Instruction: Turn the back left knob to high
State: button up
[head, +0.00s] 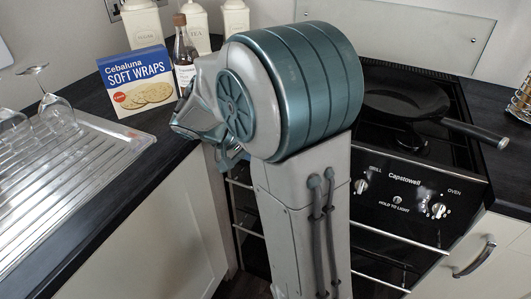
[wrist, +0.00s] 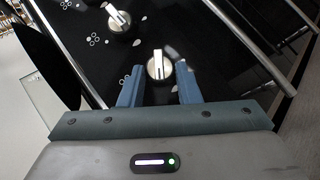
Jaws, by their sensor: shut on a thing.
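In the wrist view, my gripper (wrist: 158,78) has its two blue fingers on either side of a silver stove knob (wrist: 158,66) on the black panel and is shut on it. The knob's pale pointer bar runs roughly up and down in this view. A second silver knob (wrist: 118,20) sits up and to the left, with white ring marks beside it. I cannot tell from the markings which burner the held knob serves. In the head view, my arm covers the left part of the stove front (head: 400,185), and the fingertips and held knob are not clearly visible.
A black frying pan (head: 405,100) sits on the hob, its handle pointing right. Two more knobs, grill (head: 361,186) and oven (head: 438,210), are on the stove front.

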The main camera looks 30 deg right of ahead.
jog(key=shift+a+f+n+h, duration=0.15)
jog(key=shift+n+h, duration=0.65)
jog(key=shift+n, duration=0.1)
jog(key=o, duration=1)
jog(key=s+d+r, duration=0.2)
jog(key=r, duration=0.1)
jog(key=s+d+r+p, duration=0.1)
jog(key=s+d+r, duration=0.2)
jog(key=r, duration=0.1)
jog(key=s+d+r+p, duration=0.1)
jog(key=s+d+r, duration=0.2)
jog(key=r, duration=0.1)
jog(key=shift+s+d, duration=0.1)
jog(key=shift+d, duration=0.05)
jog(key=shift+c, duration=0.4)
